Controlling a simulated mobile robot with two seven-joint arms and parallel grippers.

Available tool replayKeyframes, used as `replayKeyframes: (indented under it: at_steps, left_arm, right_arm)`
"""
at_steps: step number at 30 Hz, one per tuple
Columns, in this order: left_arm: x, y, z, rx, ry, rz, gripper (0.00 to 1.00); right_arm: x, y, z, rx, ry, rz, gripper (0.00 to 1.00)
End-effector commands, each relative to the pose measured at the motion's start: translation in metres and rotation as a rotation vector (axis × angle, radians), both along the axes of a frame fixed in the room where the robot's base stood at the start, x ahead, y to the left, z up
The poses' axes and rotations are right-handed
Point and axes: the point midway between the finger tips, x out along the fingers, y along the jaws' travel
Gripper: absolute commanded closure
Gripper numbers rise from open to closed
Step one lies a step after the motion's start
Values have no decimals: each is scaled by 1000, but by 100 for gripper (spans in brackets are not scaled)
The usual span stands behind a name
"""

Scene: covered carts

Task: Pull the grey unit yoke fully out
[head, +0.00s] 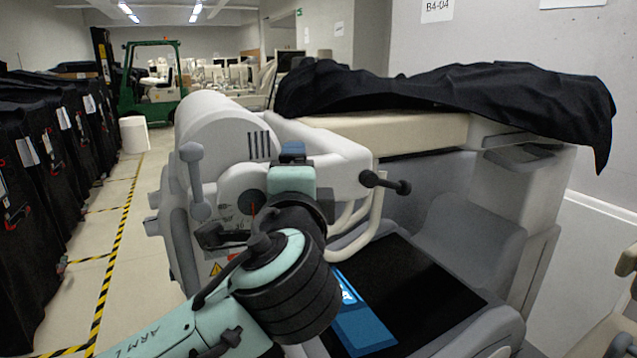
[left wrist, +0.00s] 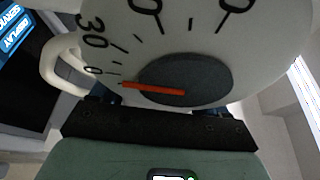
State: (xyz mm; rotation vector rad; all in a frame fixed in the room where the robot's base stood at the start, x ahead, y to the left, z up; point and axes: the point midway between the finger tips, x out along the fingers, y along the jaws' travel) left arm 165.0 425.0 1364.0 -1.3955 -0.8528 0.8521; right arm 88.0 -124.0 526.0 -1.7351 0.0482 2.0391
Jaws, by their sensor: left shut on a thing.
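The grey unit yoke (head: 330,150) is the pale arm-like part beside the big white drum, on the near side of the machine. Its face carries a dark dial (head: 252,203) with a red pointer. The same dial (left wrist: 185,80) fills the left wrist view, with the red pointer near 0 on the scale. My left gripper (head: 292,150) is up against the yoke, its blue fingertips at the yoke's edge. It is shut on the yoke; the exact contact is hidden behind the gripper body. My right gripper is not in view.
Handles with black or grey knobs (head: 385,182) stick out beside my gripper. A black pad with a blue panel (head: 362,325) lies below right. A black cloth (head: 450,90) covers the machine's top. Covered carts (head: 40,180) line the left; the floor aisle (head: 120,225) there is clear.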

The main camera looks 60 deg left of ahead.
Motion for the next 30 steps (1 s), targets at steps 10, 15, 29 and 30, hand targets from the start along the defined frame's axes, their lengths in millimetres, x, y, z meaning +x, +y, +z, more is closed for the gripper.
replayKeyframes:
  at_steps: [10,15,29,30]
  left_arm:
    - [-2,0,-1,-6,1,-2,80]
    - [-2,0,-1,-5,1,-3,4]
    - [-13,-20,0,-1,-2,-2,4]
    - [-17,-27,0,0,-1,-2,4]
  right_arm:
    - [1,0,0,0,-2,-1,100]
    - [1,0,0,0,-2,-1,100]
    - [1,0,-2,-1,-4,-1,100]
    - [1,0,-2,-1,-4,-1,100]
